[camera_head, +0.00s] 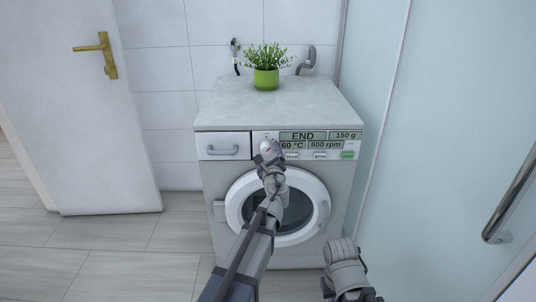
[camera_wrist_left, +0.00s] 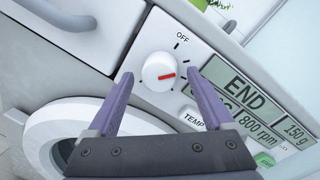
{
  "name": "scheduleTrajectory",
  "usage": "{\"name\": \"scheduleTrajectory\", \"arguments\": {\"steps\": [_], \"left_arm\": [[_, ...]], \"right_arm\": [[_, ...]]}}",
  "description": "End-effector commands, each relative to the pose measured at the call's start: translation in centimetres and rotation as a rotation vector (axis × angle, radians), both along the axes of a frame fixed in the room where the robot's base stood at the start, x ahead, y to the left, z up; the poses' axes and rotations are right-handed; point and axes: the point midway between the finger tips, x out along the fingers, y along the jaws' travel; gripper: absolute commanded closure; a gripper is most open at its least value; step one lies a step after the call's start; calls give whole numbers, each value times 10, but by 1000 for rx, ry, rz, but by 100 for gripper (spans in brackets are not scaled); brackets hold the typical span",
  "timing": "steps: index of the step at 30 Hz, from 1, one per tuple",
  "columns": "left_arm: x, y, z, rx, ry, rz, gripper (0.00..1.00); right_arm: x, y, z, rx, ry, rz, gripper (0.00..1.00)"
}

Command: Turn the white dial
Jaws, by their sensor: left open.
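The white dial (camera_wrist_left: 159,72) is round with a red pointer mark, on the washing machine's front panel. In the left wrist view the mark points right, away from the "OFF" label at the top. My left gripper (camera_wrist_left: 160,74) is open, its two purple fingers on either side of the dial. I cannot tell whether they touch it. In the head view my left gripper (camera_head: 268,151) is in front of the panel, left of the display, and largely hides the dial. My right arm shows at the bottom, but its gripper fingers are not seen.
The washing machine (camera_head: 222,182) has a drawer (camera_head: 223,146), a round door (camera_head: 234,208) and a display (camera_head: 303,136) reading "END". A green potted plant (camera_head: 265,78) stands on top. A white door (camera_head: 85,150) is at left, a glass panel (camera_head: 440,130) at right.

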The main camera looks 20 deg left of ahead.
Motion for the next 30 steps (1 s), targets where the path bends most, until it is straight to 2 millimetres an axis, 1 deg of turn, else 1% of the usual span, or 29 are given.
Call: {"name": "scheduleTrajectory", "arguments": {"steps": [1, 2, 23, 24, 30], "left_arm": [[0, 0, 0, 0, 0, 0, 15], [0, 0, 0, 0, 0, 0, 19], [0, 0, 0, 0, 0, 0, 98], [0, 0, 0, 0, 0, 0, 100], [0, 0, 0, -23, -6, 0, 100]], "right_arm": [[0, 0, 0, 0, 0, 0, 100], [0, 0, 0, 0, 0, 0, 100], [0, 0, 0, 0, 0, 0, 100], [0, 0, 0, 0, 0, 0, 100], [0, 0, 1, 0, 0, 0, 100]]}}
